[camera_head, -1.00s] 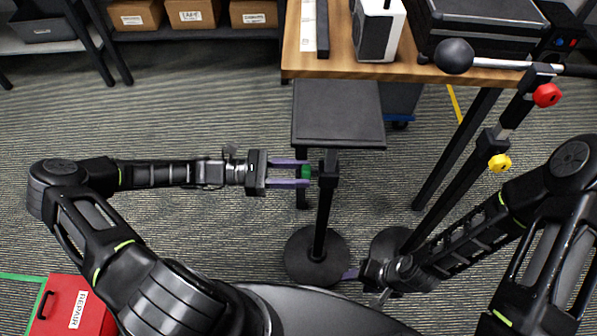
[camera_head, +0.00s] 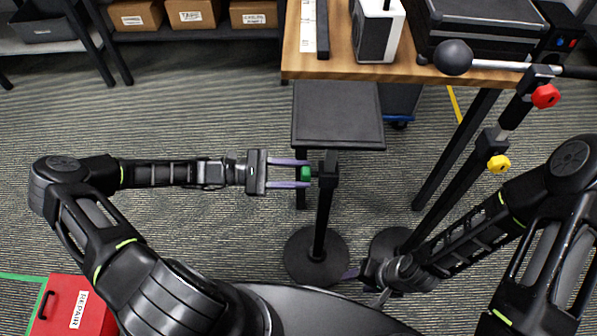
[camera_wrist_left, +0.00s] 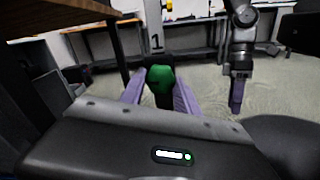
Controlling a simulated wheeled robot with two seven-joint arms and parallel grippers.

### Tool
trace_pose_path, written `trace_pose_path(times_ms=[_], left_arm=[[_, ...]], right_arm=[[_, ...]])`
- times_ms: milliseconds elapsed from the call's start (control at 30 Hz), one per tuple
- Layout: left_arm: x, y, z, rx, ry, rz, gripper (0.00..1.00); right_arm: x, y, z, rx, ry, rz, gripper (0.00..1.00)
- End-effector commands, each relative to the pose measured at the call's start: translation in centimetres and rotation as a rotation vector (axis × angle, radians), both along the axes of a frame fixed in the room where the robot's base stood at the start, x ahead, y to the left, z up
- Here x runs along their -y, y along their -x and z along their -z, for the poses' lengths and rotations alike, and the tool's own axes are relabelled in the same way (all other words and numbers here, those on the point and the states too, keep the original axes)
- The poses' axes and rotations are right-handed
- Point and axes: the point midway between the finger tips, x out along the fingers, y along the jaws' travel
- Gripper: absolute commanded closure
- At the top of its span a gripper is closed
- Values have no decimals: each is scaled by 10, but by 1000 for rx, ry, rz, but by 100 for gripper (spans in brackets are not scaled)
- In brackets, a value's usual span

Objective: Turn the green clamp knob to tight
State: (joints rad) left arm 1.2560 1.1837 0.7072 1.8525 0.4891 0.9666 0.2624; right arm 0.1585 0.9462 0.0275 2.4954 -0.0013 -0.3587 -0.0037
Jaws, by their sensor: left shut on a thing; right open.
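The green clamp knob (camera_head: 305,173) sits on the side of a black stand (camera_head: 323,215) with a flat dark top plate. My left gripper (camera_head: 304,174) reaches in from the left, its two purple fingers shut on either side of the knob.
A second stand carries a yellow knob (camera_head: 498,164), a red knob (camera_head: 545,96) and a rod with a black ball (camera_head: 453,57). A wooden table (camera_head: 400,72) holds a speaker (camera_head: 378,32) and a black case. A red repair box (camera_head: 75,310) lies lower left.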

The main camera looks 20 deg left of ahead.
Motion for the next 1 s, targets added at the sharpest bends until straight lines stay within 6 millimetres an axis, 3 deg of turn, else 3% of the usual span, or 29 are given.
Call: trace_pose_path(times_ms=[1000], left_arm=[[-1,-1,0,934,-238,-1,100]], right_arm=[[0,0,7,0,0,0,49]])
